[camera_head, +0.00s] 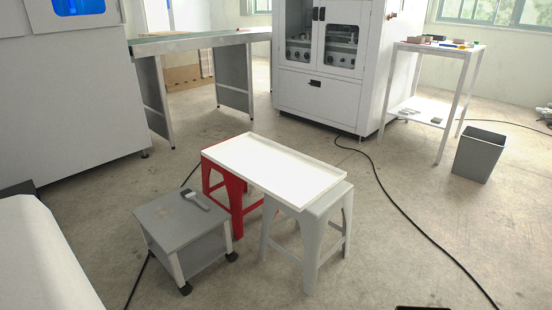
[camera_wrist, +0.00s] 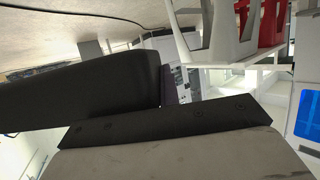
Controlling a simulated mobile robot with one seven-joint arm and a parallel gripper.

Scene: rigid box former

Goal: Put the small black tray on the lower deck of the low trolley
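The low trolley (camera_head: 165,222) stands on the floor at centre left in the head view, a grey top deck on pale legs with dark castors. Its lower deck (camera_head: 203,254) shows partly under the top and looks bare there. I cannot make out the small black tray for certain. A dark object (camera_head: 422,308) is cut off by the bottom edge of the head view. In the wrist view my gripper (camera_wrist: 165,122) shows as a black plate and grey body. A large dark shape (camera_wrist: 80,88) lies across it; whether it is a finger or something held, I cannot tell.
A dark-headed tool (camera_head: 195,200) lies on the trolley top. A white tray (camera_head: 275,165) spans a red stool (camera_head: 222,185) and a grey stool (camera_head: 310,225) right beside the trolley. Black cables cross the floor. A grey bin (camera_head: 479,153) stands at right. Front right floor is mostly clear.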

